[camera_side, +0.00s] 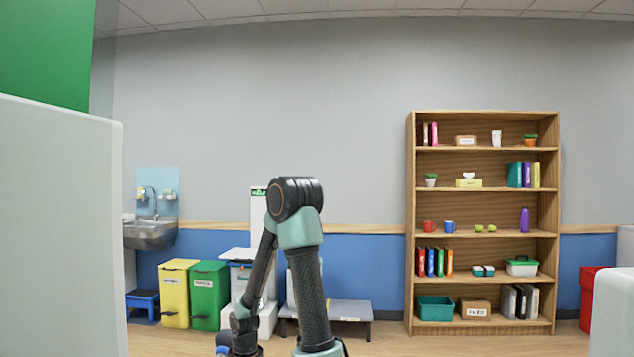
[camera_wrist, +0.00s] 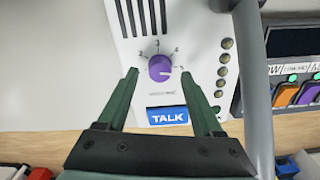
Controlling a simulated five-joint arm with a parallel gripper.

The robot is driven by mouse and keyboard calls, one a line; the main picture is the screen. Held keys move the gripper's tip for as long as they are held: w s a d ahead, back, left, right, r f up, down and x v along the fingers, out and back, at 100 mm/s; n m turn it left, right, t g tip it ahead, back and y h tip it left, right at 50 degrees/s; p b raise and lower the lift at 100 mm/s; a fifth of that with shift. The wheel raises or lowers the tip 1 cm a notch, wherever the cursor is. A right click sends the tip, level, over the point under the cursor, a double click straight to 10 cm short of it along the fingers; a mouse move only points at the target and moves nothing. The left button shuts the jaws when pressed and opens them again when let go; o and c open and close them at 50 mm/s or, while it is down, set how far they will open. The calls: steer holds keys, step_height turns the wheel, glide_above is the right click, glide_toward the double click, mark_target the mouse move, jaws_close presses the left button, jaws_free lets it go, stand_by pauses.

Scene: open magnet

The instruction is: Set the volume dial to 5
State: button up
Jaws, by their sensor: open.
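The volume dial (camera_wrist: 160,68) is a round purple knob on a white panel in the wrist view. Numbers run around it, with 5 at its right. A small pale mark shows on the right side of the knob, pointing roughly toward the 5; its exact setting is hard to read. My gripper (camera_wrist: 159,74) is open, with one green finger on each side of the dial in the picture. I see no contact, and cannot tell how far the fingertips are above the panel. Neither dial nor gripper shows in the side view.
A blue TALK button (camera_wrist: 168,116) lies just below the dial, between the fingers. A column of round buttons (camera_wrist: 224,71) is to the right. A grey tube (camera_wrist: 256,95) crosses the right side, before a dark panel with coloured switches (camera_wrist: 308,92). A bookshelf (camera_side: 411,200) stands far back.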

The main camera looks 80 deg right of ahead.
step_height(320, 180, up, 11)
stand_by(0.4)
steer(key=shift+f, duration=0.1)
steer(key=w+a+r+n+t, duration=0.2)
steer(key=w+a+n, duration=0.1)
steer(key=a+n, duration=0.3)
steer(key=w+a+r+n+t, duration=0.1)
steer(key=w+a+r+n, duration=0.2)
steer(key=a+n, duration=0.4)
steer(key=w+a+r+n+t, duration=0.2)
steer(key=w+a+r+n, duration=0.1)
steer(key=a+n, duration=0.4)
steer(key=shift+w+a+t, duration=0.25)
steer(key=shift+a+t, duration=0.05)
steer(key=shift+a, duration=0.2)
steer(key=shift+r, duration=0.1)
